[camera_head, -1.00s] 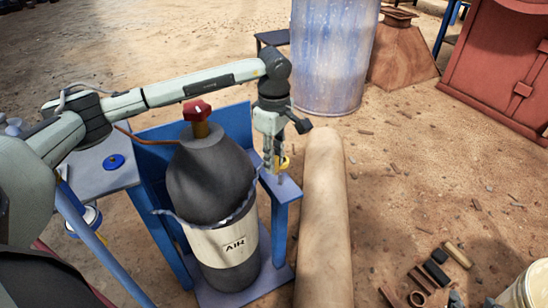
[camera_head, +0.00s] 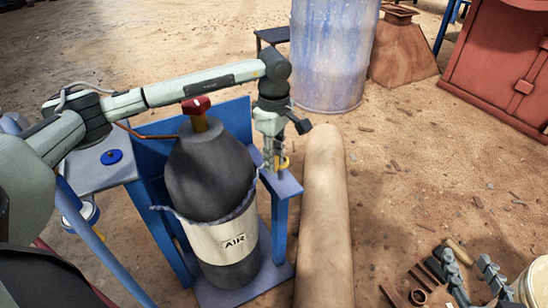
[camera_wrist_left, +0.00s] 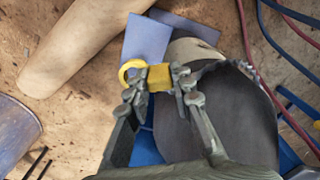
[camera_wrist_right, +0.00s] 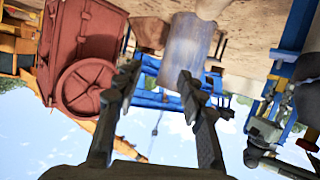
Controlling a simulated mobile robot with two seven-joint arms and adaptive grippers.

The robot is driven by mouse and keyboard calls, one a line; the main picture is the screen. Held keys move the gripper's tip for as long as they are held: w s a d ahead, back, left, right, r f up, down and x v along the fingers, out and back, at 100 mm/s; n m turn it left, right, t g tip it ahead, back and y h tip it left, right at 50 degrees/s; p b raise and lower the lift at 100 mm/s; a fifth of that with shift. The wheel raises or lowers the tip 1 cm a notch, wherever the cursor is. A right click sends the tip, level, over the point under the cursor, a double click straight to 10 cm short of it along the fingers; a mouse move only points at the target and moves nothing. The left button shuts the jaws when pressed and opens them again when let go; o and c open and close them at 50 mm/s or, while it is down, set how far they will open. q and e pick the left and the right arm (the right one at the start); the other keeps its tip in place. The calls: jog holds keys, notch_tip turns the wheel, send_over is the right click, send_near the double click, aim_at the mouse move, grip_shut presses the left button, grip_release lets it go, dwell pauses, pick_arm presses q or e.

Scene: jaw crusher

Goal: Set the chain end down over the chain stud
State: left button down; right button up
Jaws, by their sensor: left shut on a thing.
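My left gripper (camera_head: 275,163) is shut on the yellow chain end (camera_head: 282,162), just above the blue post's top plate (camera_head: 283,184). In the left wrist view the yellow end (camera_wrist_left: 159,78) sits between the fingertips, with its ring sticking out to the left. The chain (camera_head: 215,219) runs around the front of the grey AIR cylinder (camera_head: 222,250). A short stud (camera_head: 281,174) shows faintly below the yellow ring; I cannot tell whether the ring is around it. My right gripper (camera_wrist_right: 160,78) is open and empty; its fingers show at the lower right of the head view.
A tan roll or log (camera_head: 325,220) lies right of the blue stand. A blue drum (camera_head: 332,60) stands behind. Small parts (camera_head: 425,280) and a pale bucket (camera_head: 530,285) are at lower right. The ground between is mostly clear.

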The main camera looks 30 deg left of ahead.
pick_arm(q)
jog(key=shift+f, duration=0.25)
jog(key=shift+f+b, duration=0.45)
jog(key=shift+b, duration=0.05)
jog(key=shift+f, duration=0.3)
jog(key=shift+f+b, duration=0.25)
jog(key=shift+b, duration=0.15)
jog(key=shift+f+b, duration=0.35)
jog(key=shift+f, duration=0.45)
jog(key=shift+f+b, duration=0.5)
jog(key=shift+b, duration=0.15)
pick_arm(e)
jog(key=s+a+r+t+y, duration=0.1)
jog(key=r+t, duration=0.3)
jog(key=r, duration=0.4)
jog(key=a+r+t+y, duration=0.3)
jog(key=a+r+t, duration=0.1)
jog(key=r, duration=0.4)
jog(key=shift+s+a+t, duration=0.3)
jog(key=shift+s, duration=0.1)
